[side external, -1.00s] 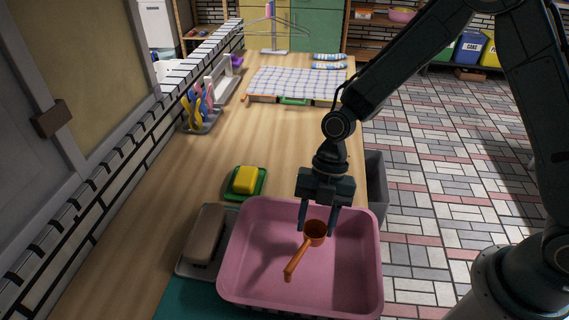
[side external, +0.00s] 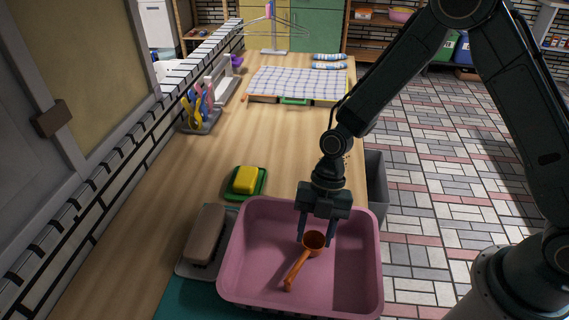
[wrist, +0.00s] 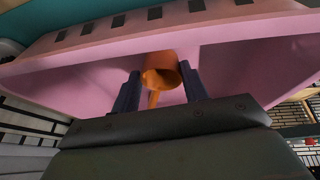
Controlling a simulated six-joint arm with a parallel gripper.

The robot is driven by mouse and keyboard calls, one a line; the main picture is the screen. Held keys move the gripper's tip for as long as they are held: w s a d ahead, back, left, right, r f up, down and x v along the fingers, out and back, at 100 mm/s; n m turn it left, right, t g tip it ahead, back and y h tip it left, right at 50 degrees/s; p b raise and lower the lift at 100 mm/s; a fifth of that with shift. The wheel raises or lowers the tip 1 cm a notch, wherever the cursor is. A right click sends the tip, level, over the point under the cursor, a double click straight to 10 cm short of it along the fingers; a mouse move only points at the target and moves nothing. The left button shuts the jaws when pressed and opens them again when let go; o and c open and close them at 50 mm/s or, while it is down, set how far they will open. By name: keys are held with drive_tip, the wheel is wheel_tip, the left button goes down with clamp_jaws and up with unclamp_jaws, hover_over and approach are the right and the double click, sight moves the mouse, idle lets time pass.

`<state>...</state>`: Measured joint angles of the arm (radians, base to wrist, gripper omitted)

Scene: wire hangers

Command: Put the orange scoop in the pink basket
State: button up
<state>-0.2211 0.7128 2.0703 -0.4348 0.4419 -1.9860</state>
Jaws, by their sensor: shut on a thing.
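The orange scoop (side external: 297,270) is inside the pink basket (side external: 250,228), its bowl toward the back and its handle toward the front left. My gripper (side external: 316,241) reaches down into the basket with its fingers on either side of the scoop's bowl, shut on it. In the wrist view my gripper (wrist: 158,82) holds the scoop's bowl (wrist: 160,70) between its two fingers, with the pink basket (wrist: 225,60) around. Whether the scoop touches the basket floor I cannot tell.
A yellow sponge (side external: 245,180) on a green dish and a brown block (side external: 205,234) on a grey tray stand left of the basket. A grey bin (side external: 376,185) stands behind right. A checked cloth (side external: 296,84) lies farther back. The mid-counter (side external: 240,135) is clear.

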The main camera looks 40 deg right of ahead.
drive_tip(key=shift+f, duration=0.15)
drive_tip(key=o, duration=1)
drive_tip(key=shift+c, duration=0.2)
drive_tip(key=shift+r, duration=0.25)
drive_tip(key=v, duration=1.2)
